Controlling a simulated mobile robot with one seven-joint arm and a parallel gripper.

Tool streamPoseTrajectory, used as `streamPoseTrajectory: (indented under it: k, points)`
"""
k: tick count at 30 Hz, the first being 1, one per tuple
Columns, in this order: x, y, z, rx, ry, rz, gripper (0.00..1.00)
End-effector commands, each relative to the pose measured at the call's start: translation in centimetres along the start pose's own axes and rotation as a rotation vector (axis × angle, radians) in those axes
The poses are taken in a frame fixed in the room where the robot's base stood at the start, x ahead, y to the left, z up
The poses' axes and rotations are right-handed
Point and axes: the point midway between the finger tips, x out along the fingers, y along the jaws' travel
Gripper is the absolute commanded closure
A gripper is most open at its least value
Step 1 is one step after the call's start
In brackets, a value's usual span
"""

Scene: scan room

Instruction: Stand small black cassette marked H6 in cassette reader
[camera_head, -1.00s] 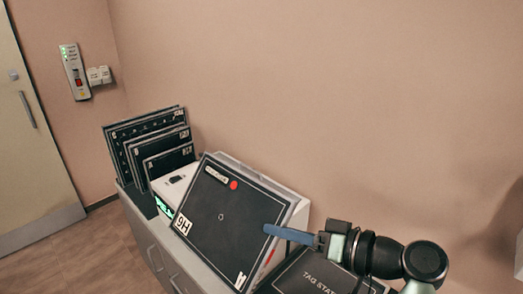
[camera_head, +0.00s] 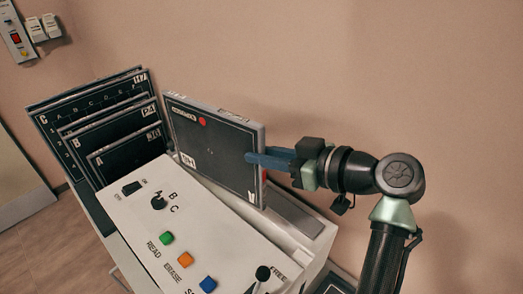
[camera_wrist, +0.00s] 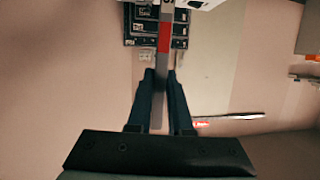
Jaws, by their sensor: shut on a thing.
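The black cassette marked H6 (camera_head: 215,150) has a grey edge, a red dot and white labels. It stands nearly upright, slightly tilted, at the back of the cassette reader (camera_head: 180,215), the white console with a sloped panel. My gripper (camera_head: 262,159) is shut on the cassette's right edge with its blue fingers. In the wrist view the cassette (camera_wrist: 163,70) shows edge-on, with a red band, between the fingers (camera_wrist: 160,90). The cassette's bottom edge is partly hidden behind the panel, so I cannot tell whether it rests in the reader or hovers over it.
Several black cassettes (camera_head: 125,160) stand in a rack left of the reader. The panel carries green, orange and blue buttons (camera_head: 186,259), a knob and a lever (camera_head: 262,274). The wall is close behind. Open air lies above the reader.

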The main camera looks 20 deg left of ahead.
Motion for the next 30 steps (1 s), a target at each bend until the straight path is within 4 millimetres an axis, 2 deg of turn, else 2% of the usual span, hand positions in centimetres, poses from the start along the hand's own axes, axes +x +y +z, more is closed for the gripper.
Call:
streamPoseTrajectory:
  k: [11,24,30]
  points:
    - [0.5,0.1,1.6,-0.015,0.006,0.006,1.0]
    - [1.8,0.2,5.5,-0.014,0.005,0.005,1.0]
    - [1.9,0.2,5.9,-0.015,0.005,0.005,1.0]
